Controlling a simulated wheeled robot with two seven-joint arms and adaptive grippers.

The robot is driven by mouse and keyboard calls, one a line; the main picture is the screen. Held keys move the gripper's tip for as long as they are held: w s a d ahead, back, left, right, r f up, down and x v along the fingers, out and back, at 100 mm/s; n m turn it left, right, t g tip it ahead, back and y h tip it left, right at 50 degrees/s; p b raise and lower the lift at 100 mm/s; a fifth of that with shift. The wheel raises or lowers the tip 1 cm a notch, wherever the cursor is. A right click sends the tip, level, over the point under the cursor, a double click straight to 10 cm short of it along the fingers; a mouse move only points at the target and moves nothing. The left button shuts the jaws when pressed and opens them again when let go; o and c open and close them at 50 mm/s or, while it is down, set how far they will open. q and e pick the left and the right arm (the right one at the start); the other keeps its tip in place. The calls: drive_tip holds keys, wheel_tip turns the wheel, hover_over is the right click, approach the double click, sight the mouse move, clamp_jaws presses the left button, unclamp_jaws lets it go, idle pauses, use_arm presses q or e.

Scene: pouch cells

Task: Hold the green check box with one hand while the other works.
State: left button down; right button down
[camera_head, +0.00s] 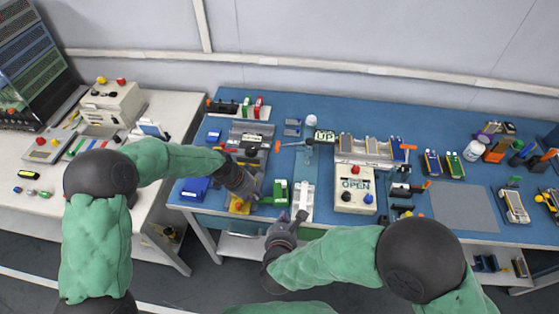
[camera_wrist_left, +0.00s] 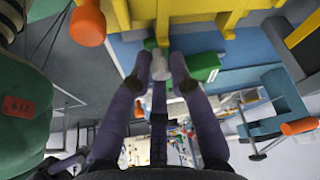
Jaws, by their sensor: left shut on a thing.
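The green check box (camera_head: 280,190) sits near the front edge of the blue table, left of a white fixture (camera_head: 304,198). My left gripper (camera_head: 257,197) comes in from the left and its fingers end at the box's left side. In the left wrist view, the left gripper (camera_wrist_left: 158,68) has its fingertips around a small pale part, with the green box (camera_wrist_left: 204,66) right beside and behind them. The exact grip is partly hidden by the fingers. My right gripper (camera_head: 292,219) is at the front edge, just below the white fixture; its finger opening is too small to tell.
A blue bin (camera_head: 195,188) and a yellow part (camera_head: 238,206) lie near my left gripper. Trays and tools crowd the back; a grey mat (camera_head: 466,213) lies bare at right.

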use_arm(q)
drive_tip(key=shift+s, duration=0.1)
drive_tip(key=c, duration=1.1)
unclamp_jaws()
drive_tip(key=shift+o, duration=0.2)
